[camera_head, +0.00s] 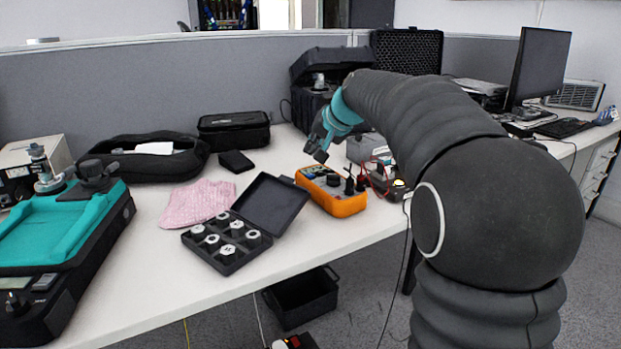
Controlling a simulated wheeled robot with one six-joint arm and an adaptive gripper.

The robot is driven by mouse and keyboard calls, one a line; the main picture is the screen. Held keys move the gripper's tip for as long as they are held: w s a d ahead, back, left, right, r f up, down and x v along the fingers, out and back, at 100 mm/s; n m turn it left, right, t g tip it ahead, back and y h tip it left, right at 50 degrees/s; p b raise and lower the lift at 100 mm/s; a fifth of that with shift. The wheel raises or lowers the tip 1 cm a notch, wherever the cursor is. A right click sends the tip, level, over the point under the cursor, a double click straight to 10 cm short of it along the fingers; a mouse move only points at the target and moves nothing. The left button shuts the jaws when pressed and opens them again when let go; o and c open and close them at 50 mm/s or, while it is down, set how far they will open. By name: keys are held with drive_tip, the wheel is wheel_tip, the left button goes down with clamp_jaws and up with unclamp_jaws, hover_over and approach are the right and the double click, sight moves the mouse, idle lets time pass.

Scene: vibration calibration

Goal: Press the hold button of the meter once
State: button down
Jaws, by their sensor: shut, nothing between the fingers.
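The meter (346,206) is an orange handheld unit lying on the white table, with a dark dial and dark plugs with leads at its right end. My gripper (320,155) is shut and empty. It points down over the meter's far left end, close to its top face. I cannot tell whether the fingertips touch the meter. The hold button is too small to make out and may be hidden by the gripper.
An open black case (268,203) with several metal pieces sits left of the meter. A pink cloth (198,203) lies behind it. A grey box (366,150) stands behind the meter. A teal-topped device (60,228) fills the left side. The table front (330,240) is clear.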

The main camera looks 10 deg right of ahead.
sight(312, 176)
drive_tip(key=shift+f+b, duration=1.2)
drive_tip(key=shift+f, duration=0.75)
drive_tip(key=shift+f, duration=0.1)
drive_tip(key=shift+f+b, duration=0.35)
drive_tip(key=shift+f+b, duration=0.3)
drive_tip(key=shift+f, duration=0.1)
idle(0.8)
drive_tip(key=shift+r, duration=0.15)
drive_tip(key=shift+r+p, duration=0.65)
drive_tip(key=shift+r, duration=0.05)
drive_tip(key=shift+r+p, duration=2)
drive_tip(key=shift+r, duration=0.55)
